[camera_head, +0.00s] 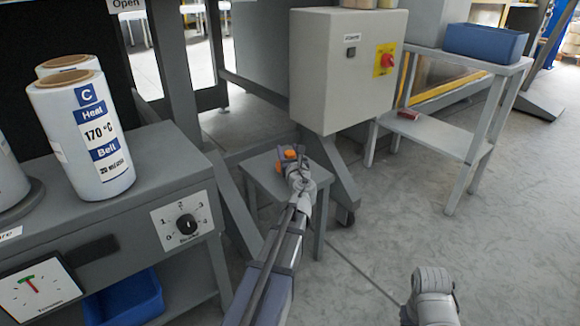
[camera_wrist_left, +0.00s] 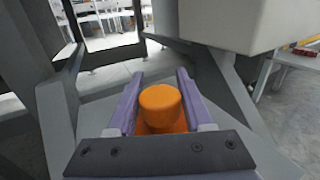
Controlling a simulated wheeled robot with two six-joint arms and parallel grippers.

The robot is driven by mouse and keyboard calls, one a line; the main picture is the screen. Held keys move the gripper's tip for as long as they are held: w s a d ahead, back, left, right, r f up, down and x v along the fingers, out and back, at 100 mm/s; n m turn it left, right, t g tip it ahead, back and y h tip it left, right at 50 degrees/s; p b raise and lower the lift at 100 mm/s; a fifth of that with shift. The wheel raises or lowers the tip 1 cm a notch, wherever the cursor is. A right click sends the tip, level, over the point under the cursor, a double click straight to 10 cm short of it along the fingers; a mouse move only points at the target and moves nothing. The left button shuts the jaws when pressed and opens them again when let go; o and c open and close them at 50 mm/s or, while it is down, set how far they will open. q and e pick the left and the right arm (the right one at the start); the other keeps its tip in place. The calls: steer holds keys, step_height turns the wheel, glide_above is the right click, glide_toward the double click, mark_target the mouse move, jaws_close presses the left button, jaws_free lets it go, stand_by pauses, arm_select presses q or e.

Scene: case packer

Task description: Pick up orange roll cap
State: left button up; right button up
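The orange roll cap (camera_head: 289,154) is at the small grey side table in the middle of the head view. In the left wrist view the cap (camera_wrist_left: 160,103) has a round top and a wider lower part. My left gripper (camera_head: 291,162) is at the cap. In the left wrist view its two purple fingers (camera_wrist_left: 160,90) are spread on either side of the cap, with narrow gaps visible. The cap's underside is hidden behind the gripper's dark crossbar. Part of my right arm shows at the bottom right, but its fingers do not show.
A machine bench with white labelled rolls (camera_head: 84,140) is at left. A blue bin (camera_head: 484,43) sits on a grey shelf at right. Open floor lies at lower right.

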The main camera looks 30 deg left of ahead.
arm_select(q)
jaws_close()
steer(key=shift+r, duration=0.15)
stand_by(0.4)
